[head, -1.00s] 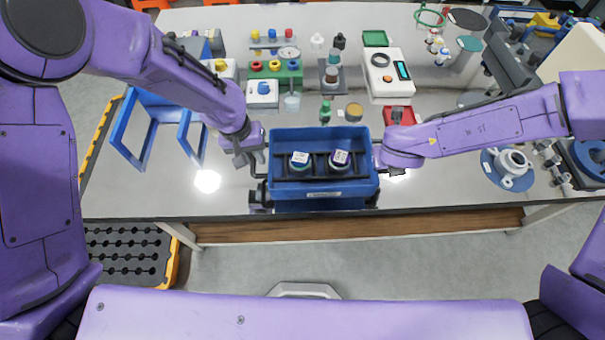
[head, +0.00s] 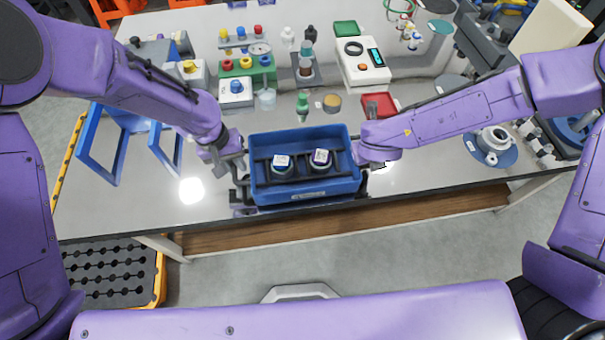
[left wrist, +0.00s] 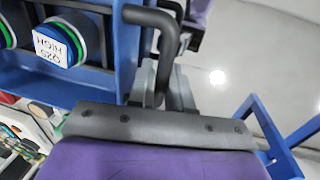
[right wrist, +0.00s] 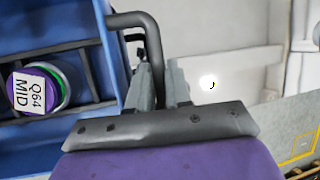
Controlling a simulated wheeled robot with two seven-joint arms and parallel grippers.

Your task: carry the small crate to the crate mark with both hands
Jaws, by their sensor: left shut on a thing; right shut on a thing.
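The small blue crate (head: 305,190) is at the front of the grey table in the head view, with two labelled round items in it. One is marked HIGH (left wrist: 50,45) in the left wrist view, the other Q64 MID (right wrist: 38,90) in the right wrist view. My left gripper (head: 236,170) is shut on the crate's left black handle (left wrist: 165,45). My right gripper (right wrist: 160,85) is shut on the right black handle (right wrist: 150,35); in the head view my arm mostly hides it. I cannot make out the crate mark.
A blue open frame (head: 105,150) stands on the table at left. Behind the crate are a green bottle (head: 302,102), a tan disc (head: 332,103) and a red tray (head: 379,105). A flanged part (head: 492,145) is at right. The table's front edge (head: 400,203) is close below the crate.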

